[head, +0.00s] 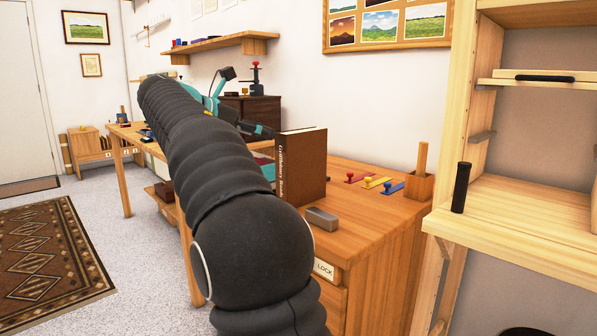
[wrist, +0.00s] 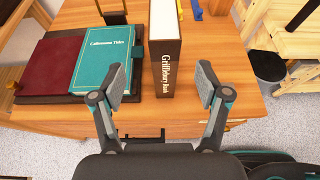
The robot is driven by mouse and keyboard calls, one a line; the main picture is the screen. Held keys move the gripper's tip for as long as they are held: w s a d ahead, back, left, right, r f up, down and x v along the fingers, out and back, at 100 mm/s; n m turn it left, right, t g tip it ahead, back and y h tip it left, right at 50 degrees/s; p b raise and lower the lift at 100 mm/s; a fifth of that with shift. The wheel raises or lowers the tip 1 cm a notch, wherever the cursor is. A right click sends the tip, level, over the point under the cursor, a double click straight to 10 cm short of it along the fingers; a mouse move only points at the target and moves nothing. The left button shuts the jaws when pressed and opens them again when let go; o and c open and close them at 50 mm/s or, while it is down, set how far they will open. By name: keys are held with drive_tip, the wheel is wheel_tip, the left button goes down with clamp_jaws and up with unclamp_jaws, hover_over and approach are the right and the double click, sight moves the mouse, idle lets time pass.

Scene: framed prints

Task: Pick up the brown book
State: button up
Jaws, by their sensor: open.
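The brown book (head: 301,165) stands upright on the wooden desk in the head view, its spine lettered in white. In the wrist view the brown book (wrist: 165,50) stands between and just beyond the fingertips of my gripper (wrist: 161,82). My gripper is open, with one finger on each side of the book's line and nothing held. In the head view my arm hides much of the gripper and part of the desk left of the book.
A teal book (wrist: 103,58) and a dark red book (wrist: 48,68) lie left of the brown book. A grey block (head: 321,218) sits in front of it. Red, yellow and blue tags (head: 374,182) and a wooden holder (head: 419,183) are to its right. Open shelving (head: 510,195) stands further right.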

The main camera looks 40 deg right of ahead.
sight(278, 139)
drive_tip(key=b+x, duration=0.1)
drive_tip(key=x, duration=0.8)
drive_tip(key=b+x, duration=0.1)
drive_tip(key=x, duration=0.1)
drive_tip(key=b+x, duration=0.1)
drive_tip(key=shift+s+d, duration=0.25)
drive_tip(key=shift+s, duration=0.1)
drive_tip(key=shift+w+d+f, duration=0.1)
drive_tip(key=shift+d+f, duration=0.05)
drive_tip(key=shift+d, duration=0.3)
drive_tip(key=shift+c, duration=0.2)
clamp_jaws()
